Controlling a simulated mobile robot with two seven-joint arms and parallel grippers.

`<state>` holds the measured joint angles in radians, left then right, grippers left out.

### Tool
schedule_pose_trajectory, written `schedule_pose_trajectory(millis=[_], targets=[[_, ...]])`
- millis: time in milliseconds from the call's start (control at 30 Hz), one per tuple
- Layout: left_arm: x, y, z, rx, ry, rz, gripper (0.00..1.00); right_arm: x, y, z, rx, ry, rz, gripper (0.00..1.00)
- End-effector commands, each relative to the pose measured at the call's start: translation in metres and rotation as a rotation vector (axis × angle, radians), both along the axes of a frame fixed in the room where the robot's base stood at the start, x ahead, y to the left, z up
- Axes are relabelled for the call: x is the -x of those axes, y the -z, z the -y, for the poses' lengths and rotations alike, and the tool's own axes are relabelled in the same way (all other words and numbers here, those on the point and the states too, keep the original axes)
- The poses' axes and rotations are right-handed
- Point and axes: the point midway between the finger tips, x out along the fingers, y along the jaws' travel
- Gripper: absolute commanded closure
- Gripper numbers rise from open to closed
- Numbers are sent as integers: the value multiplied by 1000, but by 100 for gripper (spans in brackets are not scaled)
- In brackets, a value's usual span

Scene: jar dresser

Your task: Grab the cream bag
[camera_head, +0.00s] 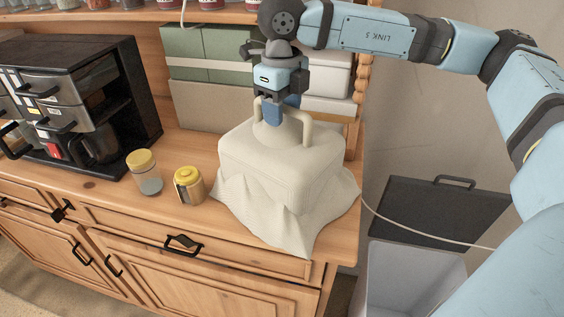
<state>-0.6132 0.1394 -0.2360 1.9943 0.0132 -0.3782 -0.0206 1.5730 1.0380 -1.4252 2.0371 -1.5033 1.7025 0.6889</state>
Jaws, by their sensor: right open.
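The cream bag (280,160) stands upright near the right end of the wooden dresser top. It is boxy, with a rounded handle on top and a wrinkled, cloth-like skirt spreading around its base. I cannot tell whether the fingers straddle or touch the handle. The fingers hide a little of the bag's top. My left gripper is not in view.
Two yellow-lidded jars, one glass (147,178) and one amber (188,186), stand left of the bag. A black coffee machine (90,105) is further left. Green and beige boxes (205,55) stand behind. An open grey bin (410,280) stands at lower right, and a pale cord crosses there.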

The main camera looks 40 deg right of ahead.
Motion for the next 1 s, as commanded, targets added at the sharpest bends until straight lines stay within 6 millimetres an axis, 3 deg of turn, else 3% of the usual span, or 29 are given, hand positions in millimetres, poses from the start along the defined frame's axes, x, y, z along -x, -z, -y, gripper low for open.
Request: schedule_pose_trajectory(millis=[133,367,600,1000], targets=[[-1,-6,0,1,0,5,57,1,13,0,-1,0,-1,52],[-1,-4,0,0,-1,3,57,0,16,0,-1,0,0,52],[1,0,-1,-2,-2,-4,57,0,16,0,-1,0,0,100],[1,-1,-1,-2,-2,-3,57,0,14,0,-2,0,2,100]])
